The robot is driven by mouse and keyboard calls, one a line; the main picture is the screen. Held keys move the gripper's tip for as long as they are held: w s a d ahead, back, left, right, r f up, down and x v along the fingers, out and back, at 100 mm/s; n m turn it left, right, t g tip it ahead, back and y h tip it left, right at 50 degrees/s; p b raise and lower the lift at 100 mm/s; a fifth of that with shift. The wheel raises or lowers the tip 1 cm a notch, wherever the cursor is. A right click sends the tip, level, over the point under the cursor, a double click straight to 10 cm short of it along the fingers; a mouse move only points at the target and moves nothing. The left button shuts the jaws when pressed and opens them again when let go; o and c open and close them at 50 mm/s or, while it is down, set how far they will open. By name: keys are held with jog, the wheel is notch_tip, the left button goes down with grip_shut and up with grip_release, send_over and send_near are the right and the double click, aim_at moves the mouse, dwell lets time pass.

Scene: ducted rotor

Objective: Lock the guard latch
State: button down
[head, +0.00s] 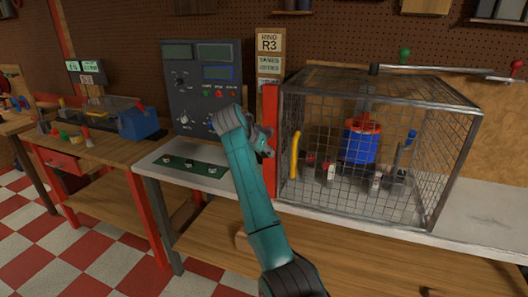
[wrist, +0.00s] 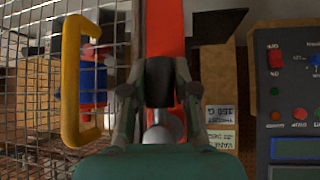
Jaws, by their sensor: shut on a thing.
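The wire-mesh guard (head: 375,140) stands closed around a blue and red rotor part (head: 361,143). A yellow handle (head: 295,155) is on its front left; it also shows in the wrist view (wrist: 72,85). The red post (head: 270,105) stands at the guard's left edge and runs behind my fingers in the wrist view (wrist: 165,28). My gripper (head: 264,142) is in front of this post. I cannot tell the latch's position.
A grey control panel (head: 202,90) stands left of the guard; its edge shows in the wrist view (wrist: 290,90). A plate with several small parts (head: 190,165) lies before it. A sign board (head: 269,45) is behind the post. Bench space right of the guard (head: 500,200) is clear.

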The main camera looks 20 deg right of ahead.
jog(key=c, duration=0.9)
grip_release()
jog(key=shift+d, duration=0.1)
jog(key=v, duration=1.2)
